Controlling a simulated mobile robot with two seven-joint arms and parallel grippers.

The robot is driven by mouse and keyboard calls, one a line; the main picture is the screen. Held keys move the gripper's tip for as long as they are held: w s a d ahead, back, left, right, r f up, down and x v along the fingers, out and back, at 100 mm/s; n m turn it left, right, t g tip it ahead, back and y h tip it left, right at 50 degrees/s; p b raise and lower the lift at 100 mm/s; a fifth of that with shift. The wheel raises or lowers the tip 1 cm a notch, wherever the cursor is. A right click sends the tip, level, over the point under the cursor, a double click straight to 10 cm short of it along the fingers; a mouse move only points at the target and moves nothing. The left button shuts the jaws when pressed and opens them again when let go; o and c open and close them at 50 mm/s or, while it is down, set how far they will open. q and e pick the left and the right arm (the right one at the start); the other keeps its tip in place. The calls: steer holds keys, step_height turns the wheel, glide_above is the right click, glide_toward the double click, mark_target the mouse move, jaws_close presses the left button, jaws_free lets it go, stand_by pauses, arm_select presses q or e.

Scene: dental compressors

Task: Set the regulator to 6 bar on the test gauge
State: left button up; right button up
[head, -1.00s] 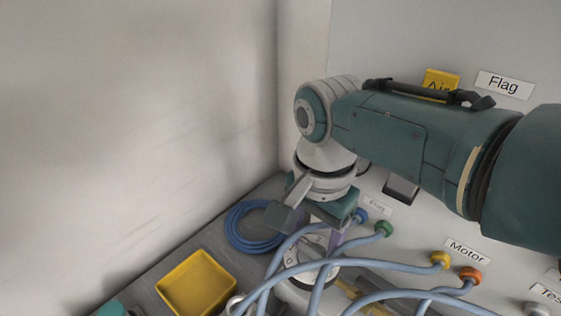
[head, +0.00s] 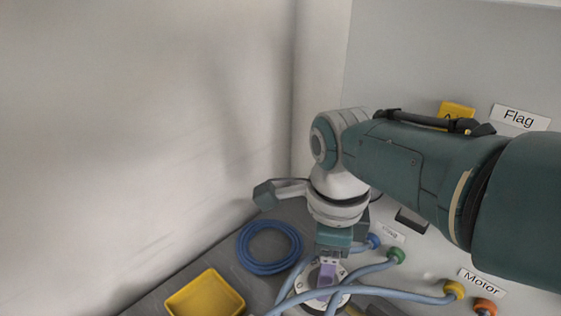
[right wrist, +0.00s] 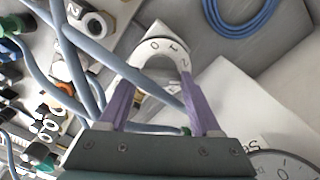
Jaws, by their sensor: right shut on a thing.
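My right gripper (head: 327,272) points down at the bench in the head view, its purple fingers at a round white dial (head: 302,296). In the right wrist view, the fingers of my right gripper (right wrist: 160,84) stand on either side of a white ring-like part with dark digits (right wrist: 150,48), likely the regulator's scale. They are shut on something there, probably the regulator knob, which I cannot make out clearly. A round gauge (right wrist: 284,166) shows partly at the lower right of the right wrist view; its needle cannot be read. My left gripper is not in view.
Pale blue hoses (head: 400,293) run close by the dial to coloured panel fittings. A coiled blue hose (head: 243,245) and a yellow tray (head: 207,296) lie on the bench at left. Walls stand behind and left. Panel labels read Flag (head: 519,117) and Motor (head: 481,281).

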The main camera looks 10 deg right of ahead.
steer(key=m, duration=1)
steer(key=shift+b, duration=0.4)
steer(key=shift+m, duration=0.4)
steer(key=o, duration=1.4)
steer(key=shift+r, duration=0.1)
